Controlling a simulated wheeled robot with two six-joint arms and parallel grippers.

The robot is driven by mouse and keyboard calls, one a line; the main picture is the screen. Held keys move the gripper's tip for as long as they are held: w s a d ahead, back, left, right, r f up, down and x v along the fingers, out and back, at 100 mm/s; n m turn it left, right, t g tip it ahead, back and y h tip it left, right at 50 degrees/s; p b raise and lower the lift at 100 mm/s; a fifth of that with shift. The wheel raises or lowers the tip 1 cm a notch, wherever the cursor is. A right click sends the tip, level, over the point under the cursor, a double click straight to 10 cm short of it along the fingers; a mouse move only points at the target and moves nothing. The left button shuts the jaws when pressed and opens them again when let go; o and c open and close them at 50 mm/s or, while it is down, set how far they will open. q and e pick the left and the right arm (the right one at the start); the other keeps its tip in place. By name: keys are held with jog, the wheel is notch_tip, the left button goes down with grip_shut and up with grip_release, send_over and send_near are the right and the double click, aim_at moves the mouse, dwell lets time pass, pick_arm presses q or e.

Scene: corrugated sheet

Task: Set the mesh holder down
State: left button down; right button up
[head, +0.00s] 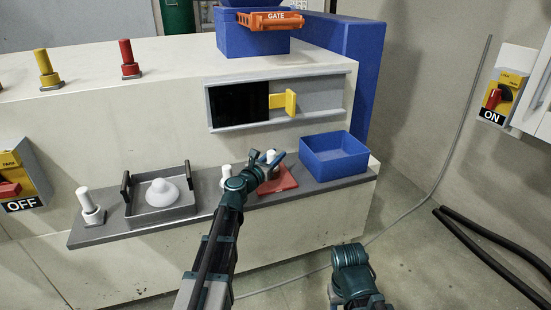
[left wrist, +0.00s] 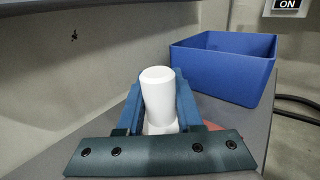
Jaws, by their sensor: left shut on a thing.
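My left gripper (head: 273,163) is shut on a white cylindrical piece (head: 271,155), which I take to be the mesh holder. In the left wrist view, the white cylinder (left wrist: 158,92) stands upright between the two blue fingers of the gripper (left wrist: 158,108). Its lower part is hidden by the gripper. A red pad (head: 287,181) lies on the grey shelf below and around the gripper; I cannot tell whether the holder touches it. My right gripper is not in view; only part of my right arm shows at the bottom.
A blue open bin (head: 334,167) stands right of the pad, also in the left wrist view (left wrist: 222,72). On the grey shelf (head: 133,225) are a metal tray (head: 163,209) with a white domed piece and other white pegs (head: 90,205). A yellow-handled sliding panel (head: 290,102) is above.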

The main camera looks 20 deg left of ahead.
pick_arm(q)
jog(key=shift+f, duration=0.15)
jog(key=c, duration=0.6)
grip_release()
jog(key=shift+o, duration=0.2)
jog(key=shift+r, duration=0.25)
jog(key=v, duration=1.2)
